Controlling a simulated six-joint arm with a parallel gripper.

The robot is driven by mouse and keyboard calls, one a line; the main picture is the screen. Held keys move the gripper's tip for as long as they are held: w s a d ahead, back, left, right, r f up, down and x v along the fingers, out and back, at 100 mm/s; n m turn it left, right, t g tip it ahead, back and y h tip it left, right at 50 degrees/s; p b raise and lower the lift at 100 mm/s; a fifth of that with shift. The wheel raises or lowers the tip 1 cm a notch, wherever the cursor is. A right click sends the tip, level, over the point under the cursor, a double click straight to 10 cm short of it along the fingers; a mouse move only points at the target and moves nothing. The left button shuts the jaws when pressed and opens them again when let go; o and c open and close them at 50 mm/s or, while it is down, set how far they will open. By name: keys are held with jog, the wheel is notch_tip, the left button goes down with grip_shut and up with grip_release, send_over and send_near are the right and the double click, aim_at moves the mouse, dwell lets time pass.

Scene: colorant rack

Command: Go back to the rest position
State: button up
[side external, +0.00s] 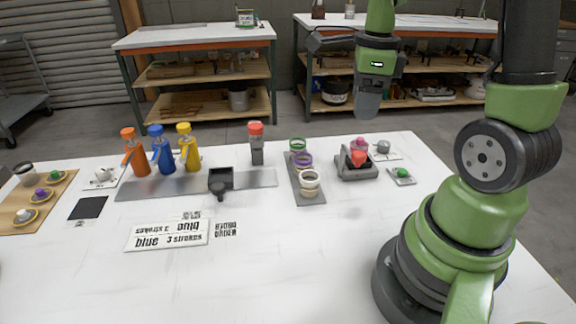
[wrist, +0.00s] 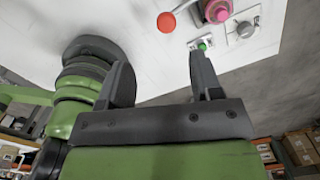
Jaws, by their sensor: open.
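My gripper (side external: 367,108) hangs high above the back right of the white table in the side external view, well clear of everything on it. In the wrist view, the two dark fingers of my gripper (wrist: 160,60) stand wide apart with nothing between them. Below it in the side view are a grey holder (side external: 356,172) with a red-topped piece (side external: 358,158), a pink-topped piece (side external: 360,143) and a small green-knobbed piece (side external: 402,174). The wrist view also shows the red (wrist: 166,22), pink (wrist: 217,11) and green (wrist: 203,46) tops.
Orange, blue and yellow dispensers (side external: 188,148) and a red-topped grey unit (side external: 256,143) stand at a metal strip (side external: 130,190). A ring rack (side external: 312,196), a label card (side external: 165,235) and a wooden tray (side external: 58,190) lie on the table. The front middle is clear.

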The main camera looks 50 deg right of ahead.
jog(key=s+a+r+n+t, duration=0.2)
jog(key=a+n, duration=0.3)
jog(key=n, duration=0.3)
jog(key=s+a+r+n+t+y, duration=0.1)
jog(key=a+r+n, duration=0.3)
jog(key=n, duration=0.5)
jog(key=s+a+r+n+t+y, duration=0.1)
jog(key=s+a+r+n+t, duration=0.2)
jog(key=a+n, duration=0.3)
jog(key=r+n, duration=0.1)
jog(key=n, duration=0.2)
jog(key=shift+a+t, duration=0.15)
jog(key=shift+t, duration=0.15)
jog(key=shift+s, duration=0.1)
